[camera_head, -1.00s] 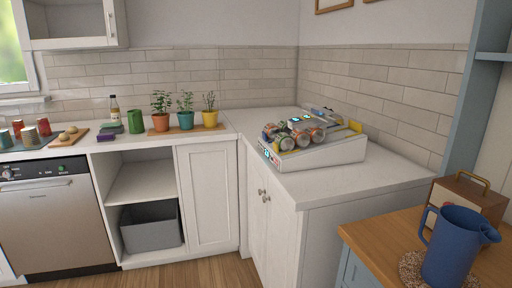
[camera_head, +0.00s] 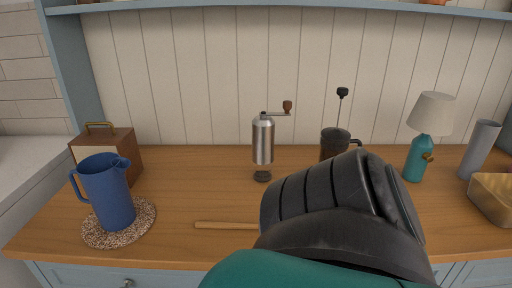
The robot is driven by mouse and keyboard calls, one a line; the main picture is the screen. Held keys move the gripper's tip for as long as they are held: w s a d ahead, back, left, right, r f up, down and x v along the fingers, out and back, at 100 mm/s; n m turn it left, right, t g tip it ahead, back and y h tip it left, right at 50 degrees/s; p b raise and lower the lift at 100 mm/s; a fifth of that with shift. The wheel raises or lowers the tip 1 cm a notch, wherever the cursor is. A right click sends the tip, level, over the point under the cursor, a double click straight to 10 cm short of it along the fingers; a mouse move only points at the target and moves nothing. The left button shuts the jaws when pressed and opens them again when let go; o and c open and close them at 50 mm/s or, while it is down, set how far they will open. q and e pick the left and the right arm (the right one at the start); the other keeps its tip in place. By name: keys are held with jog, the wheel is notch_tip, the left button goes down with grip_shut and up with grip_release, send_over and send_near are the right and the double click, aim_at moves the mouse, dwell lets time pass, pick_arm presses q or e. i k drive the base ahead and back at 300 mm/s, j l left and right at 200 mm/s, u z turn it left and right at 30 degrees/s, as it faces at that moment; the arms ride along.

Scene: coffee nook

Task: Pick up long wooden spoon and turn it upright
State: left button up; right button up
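The long wooden spoon (camera_head: 226,225) lies flat near the front edge of the wooden counter. Its light-brown handle points left, and its right part is hidden behind a dark, ribbed part of my own arm. That arm part fills the lower middle and right of the head view. No gripper fingers are visible, so neither gripper's hold on anything can be seen.
A blue pitcher (camera_head: 107,192) stands on a round speckled mat (camera_head: 146,217) at left, before a brown box (camera_head: 124,155). A steel grinder (camera_head: 263,140), French press (camera_head: 334,143), teal lamp (camera_head: 417,158), grey cylinder (camera_head: 479,150) and brass container (camera_head: 492,197) stand behind and right.

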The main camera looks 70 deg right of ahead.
aim_at(198, 224)
jog(key=z, duration=2.4)
